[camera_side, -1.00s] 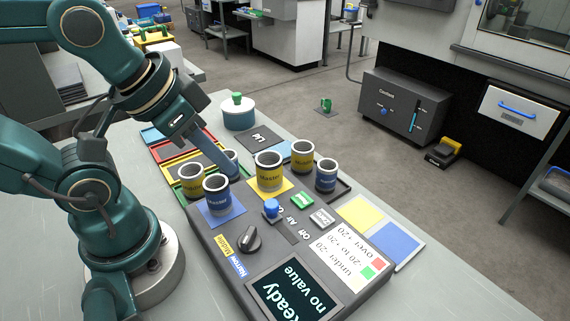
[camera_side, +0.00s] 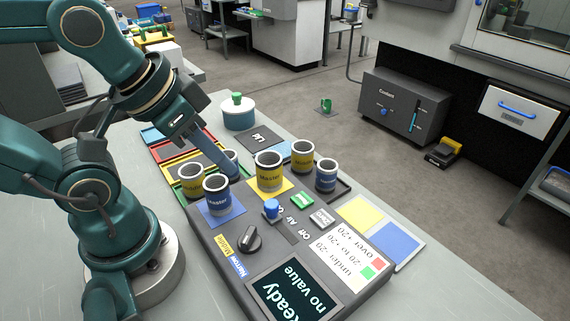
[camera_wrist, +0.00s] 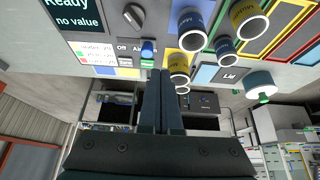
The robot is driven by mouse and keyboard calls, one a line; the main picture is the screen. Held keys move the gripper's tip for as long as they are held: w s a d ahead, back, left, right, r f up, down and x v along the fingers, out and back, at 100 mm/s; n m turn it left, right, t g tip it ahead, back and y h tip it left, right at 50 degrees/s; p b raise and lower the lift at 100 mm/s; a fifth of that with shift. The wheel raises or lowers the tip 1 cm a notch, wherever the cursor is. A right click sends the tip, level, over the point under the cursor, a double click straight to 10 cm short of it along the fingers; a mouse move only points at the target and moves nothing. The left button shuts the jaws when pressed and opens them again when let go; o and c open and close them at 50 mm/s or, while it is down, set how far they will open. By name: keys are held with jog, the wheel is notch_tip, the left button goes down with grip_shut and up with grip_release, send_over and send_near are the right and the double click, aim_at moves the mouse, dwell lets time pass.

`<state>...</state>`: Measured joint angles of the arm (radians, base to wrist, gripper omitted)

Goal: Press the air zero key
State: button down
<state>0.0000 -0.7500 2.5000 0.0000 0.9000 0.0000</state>
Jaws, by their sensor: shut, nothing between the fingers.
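The grey gauge console (camera_side: 215,245) lies on the table, with a small pale key (camera_side: 322,217) and a green key (camera_side: 302,201) near its far edge. The screen (camera_side: 294,289) reads "Ready" and "no value". My gripper (camera_side: 234,176) is shut and empty among the ring masters, left of and apart from the keys. Its long fingers (camera_wrist: 165,74) reach up the middle of the wrist view.
Yellow and blue ring masters (camera_side: 269,172) stand on and around the console's left end, close to my gripper. A black selector knob (camera_side: 250,238) and a tolerance card (camera_side: 348,257) flank the keys. A lidded pot (camera_side: 238,118) stands behind.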

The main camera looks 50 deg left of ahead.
dwell(0.8)
jog(key=w+a+r+t+y, duration=0.1)
jog(key=w+a+y, duration=0.1)
jog(key=w+a, duration=0.15)
jog(key=m+t+h, duration=0.1)
jog(key=m+t, duration=0.2)
jog(key=m, duration=0.5)
send_over(316, 220)
jog(key=f, duration=0.2)
jog(key=shift+d+r, duration=0.1)
jog(key=shift+r, duration=0.15)
jog(key=shift+f, duration=0.1)
jog(key=shift+f, duration=4.3)
